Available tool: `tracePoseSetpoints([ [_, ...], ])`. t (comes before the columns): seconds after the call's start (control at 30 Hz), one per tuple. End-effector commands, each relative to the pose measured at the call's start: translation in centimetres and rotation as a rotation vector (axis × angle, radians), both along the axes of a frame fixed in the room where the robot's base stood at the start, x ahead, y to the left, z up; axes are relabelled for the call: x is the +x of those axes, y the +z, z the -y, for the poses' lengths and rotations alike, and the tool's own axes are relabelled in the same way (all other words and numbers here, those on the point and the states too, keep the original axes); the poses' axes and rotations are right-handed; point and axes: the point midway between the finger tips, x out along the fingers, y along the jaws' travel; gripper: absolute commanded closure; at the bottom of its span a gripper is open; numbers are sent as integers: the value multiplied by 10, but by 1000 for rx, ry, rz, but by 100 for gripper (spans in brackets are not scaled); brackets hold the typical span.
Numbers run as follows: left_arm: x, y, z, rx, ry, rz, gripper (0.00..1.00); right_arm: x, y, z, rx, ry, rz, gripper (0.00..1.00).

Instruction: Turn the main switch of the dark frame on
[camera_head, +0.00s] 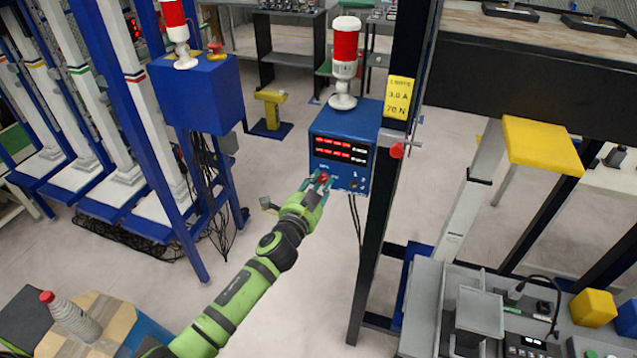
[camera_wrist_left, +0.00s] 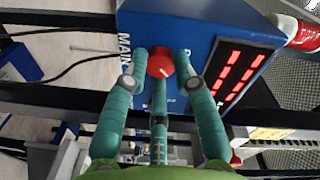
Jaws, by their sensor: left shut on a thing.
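A blue control box (camera_head: 350,121) with lit red displays is mounted on the dark frame (camera_head: 374,225), and a red and white beacon (camera_head: 345,60) stands on it. My left gripper (camera_head: 318,183) is at the lower left of the box's front. In the left wrist view the box (camera_wrist_left: 199,24) carries the printed word MAIN beside a red round switch knob (camera_wrist_left: 160,65) with a white mark. The fingers of my left gripper (camera_wrist_left: 160,70) are shut around this knob. In the head view the fingers largely cover the knob. My right gripper is not in view.
A yellow label (camera_head: 398,97) is on the dark post, with a red-ended lever (camera_head: 397,150) below it. Another blue box (camera_head: 198,94) stands on a blue frame at the left. A bench (camera_head: 423,303) with a yellow cube (camera_head: 593,307) is at the lower right.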

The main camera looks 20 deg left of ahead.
Motion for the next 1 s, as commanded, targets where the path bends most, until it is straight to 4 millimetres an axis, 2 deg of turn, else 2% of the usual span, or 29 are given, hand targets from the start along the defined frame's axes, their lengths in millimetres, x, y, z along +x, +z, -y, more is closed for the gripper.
tracePoseSetpoints([
  [0.6, 0, 2, 1, 551, 0, 21, 100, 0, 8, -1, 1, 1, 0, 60],
  [1.0, 1, 2, 1, 735, 1, 28, 100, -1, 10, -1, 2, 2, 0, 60],
])
